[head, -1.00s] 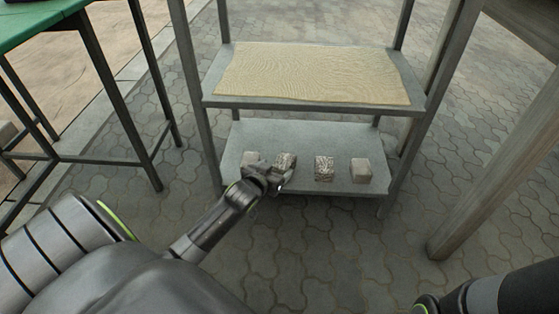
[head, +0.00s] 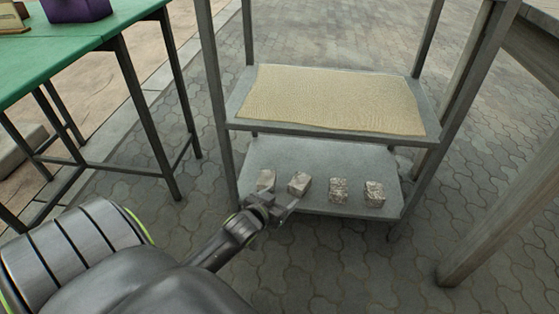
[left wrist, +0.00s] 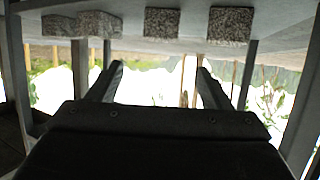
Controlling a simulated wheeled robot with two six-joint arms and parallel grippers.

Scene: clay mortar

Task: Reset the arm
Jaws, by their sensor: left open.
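My left gripper (head: 279,204) is open and empty at the front edge of the lower shelf (head: 325,158), near its left end. Its two fingers (left wrist: 160,72) stand wide apart in the left wrist view, with nothing between them. Several rough grey stone blocks stand in a row on that shelf: a leftmost block (head: 266,179) just behind the gripper, a second block (head: 300,184), a third block (head: 338,190) and a rightmost block (head: 374,193). The left wrist view shows the blocks upside down along its top, apart from the fingers. My right gripper is out of view.
The upper shelf (head: 430,128) carries a beige woven mat (head: 335,98). A green table (head: 60,50) with a purple box (head: 78,8) stands at the left. A wooden post (head: 500,215) stands at the right. Paved floor lies open in front of the rack.

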